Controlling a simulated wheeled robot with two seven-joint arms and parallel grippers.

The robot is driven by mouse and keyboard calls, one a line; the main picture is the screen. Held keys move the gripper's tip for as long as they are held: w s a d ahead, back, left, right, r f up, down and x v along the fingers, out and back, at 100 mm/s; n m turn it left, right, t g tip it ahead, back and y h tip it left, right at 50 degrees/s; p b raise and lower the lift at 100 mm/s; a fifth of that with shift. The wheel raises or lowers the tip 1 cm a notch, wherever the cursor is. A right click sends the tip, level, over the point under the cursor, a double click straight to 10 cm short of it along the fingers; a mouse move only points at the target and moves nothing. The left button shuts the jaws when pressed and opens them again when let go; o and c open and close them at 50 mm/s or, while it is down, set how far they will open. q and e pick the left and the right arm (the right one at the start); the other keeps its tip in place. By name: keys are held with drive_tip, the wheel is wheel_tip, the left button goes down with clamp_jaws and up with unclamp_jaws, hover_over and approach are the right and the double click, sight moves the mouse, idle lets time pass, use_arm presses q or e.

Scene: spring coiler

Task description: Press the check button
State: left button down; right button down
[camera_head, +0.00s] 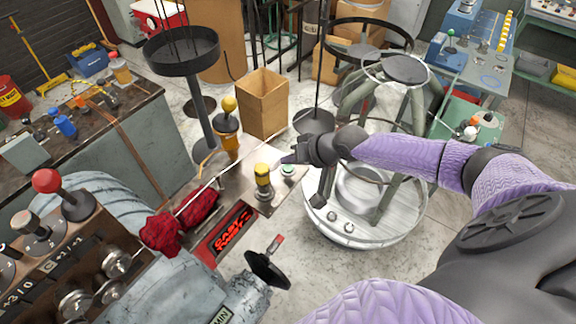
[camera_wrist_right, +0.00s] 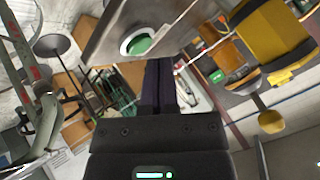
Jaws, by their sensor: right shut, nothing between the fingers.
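A green button (camera_head: 288,169) with a pale ring sits on the metal bench top near its right edge. I cannot read a label on it. In the right wrist view the green button (camera_wrist_right: 139,45) shows just beyond my fingertips, slightly left of them. My right gripper (camera_head: 285,160) is shut and empty, with its fingertips close to the button, at its back left in the head view. The right wrist view shows its dark fingers (camera_wrist_right: 158,80) together. I cannot tell whether they touch the button. My left gripper is not in view.
A yellow-topped post (camera_head: 263,181) stands left of the button, and a taller yellow-knobbed lever (camera_head: 228,125) behind it. A red cloth (camera_head: 182,217) and a thin rod lie left on the bench. A round metal stand (camera_head: 365,225) is at the right. A cardboard box (camera_head: 264,104) stands behind.

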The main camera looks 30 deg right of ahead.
sight(291, 169)
drive_tip(key=shift+f, duration=0.35)
drive_tip(key=shift+f+b, duration=0.4)
drive_tip(key=shift+b, duration=0.1)
idle(0.3)
drive_tip(key=shift+r, duration=0.15)
drive_tip(key=shift+r+p, duration=0.7)
drive_tip(key=shift+p, duration=0.15)
wheel_tip(291, 169, up, 5)
drive_tip(key=p, duration=0.5)
drive_tip(key=shift+r, duration=0.1)
idle(0.4)
